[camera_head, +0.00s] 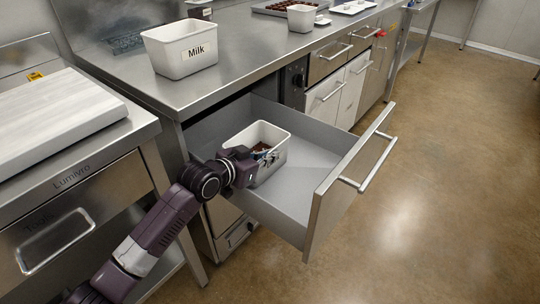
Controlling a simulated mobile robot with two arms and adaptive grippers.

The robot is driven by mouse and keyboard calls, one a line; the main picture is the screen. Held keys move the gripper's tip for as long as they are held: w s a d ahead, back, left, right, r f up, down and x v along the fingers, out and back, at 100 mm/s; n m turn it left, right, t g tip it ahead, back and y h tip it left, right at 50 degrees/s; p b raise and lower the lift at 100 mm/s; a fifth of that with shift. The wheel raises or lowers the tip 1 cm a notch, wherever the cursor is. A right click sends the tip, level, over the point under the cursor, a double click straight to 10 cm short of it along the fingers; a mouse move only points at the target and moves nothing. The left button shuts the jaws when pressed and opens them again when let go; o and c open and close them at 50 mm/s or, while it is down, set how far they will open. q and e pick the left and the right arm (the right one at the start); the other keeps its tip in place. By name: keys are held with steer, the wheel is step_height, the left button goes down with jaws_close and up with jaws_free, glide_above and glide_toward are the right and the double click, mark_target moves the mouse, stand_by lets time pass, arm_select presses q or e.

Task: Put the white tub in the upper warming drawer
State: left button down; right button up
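The upper drawer (318,202) under the steel counter is pulled out. A white tub (273,165) with dark brown contents is inside it, upright, toward the drawer's left rear part. I cannot tell whether its base touches the drawer floor. My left gripper (265,155) reaches over the drawer's left wall and is at the tub's near side, its fingertips overlapping the rim. The wrist hides part of the tub, and the finger gap is too small to read. A second white tub (181,59), labelled Milk, stands on the counter. My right gripper is not in view.
The drawer floor right of the tub is bare. The drawer front with its bar handle (367,160) sticks out over the open brown floor. A side table with a pale board (55,115) stands at left. A smaller white container (301,18) stands farther back.

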arm_select(q)
steer(key=shift+r, duration=0.1)
steer(key=c, duration=2.6)
jaws_free()
steer(key=shift+f, duration=0.2)
steer(key=o, duration=0.4)
steer(key=shift+o, duration=0.2)
steer(key=shift+r, duration=0.1)
